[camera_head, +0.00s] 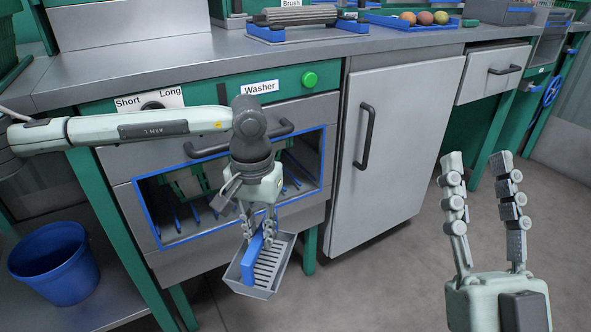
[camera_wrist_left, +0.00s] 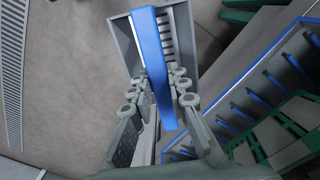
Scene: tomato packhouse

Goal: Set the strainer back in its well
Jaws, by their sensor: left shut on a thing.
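The strainer is a grey slotted tray (camera_head: 268,272) with a blue upright handle (camera_head: 251,259). My left gripper (camera_head: 258,235) is shut on the blue handle. It holds the strainer in the air in front of the washer. In the left wrist view the strainer (camera_wrist_left: 182,38) lies beyond the fingertips, with its handle (camera_wrist_left: 150,55) running between the fingers. The washer has a blue-framed opening (camera_head: 158,241) with blue-edged slats inside, partly hidden by my left arm. I cannot make out the strainer's well. My right gripper (camera_head: 478,165) is open and empty at the right.
The washer's drawer handle (camera_head: 206,152) is just above the opening. A green button (camera_head: 309,79) and a knob are on its panel. A blue bucket (camera_head: 55,265) stands at lower left. A grey cabinet door (camera_head: 400,130) is right of the washer. The floor in front is clear.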

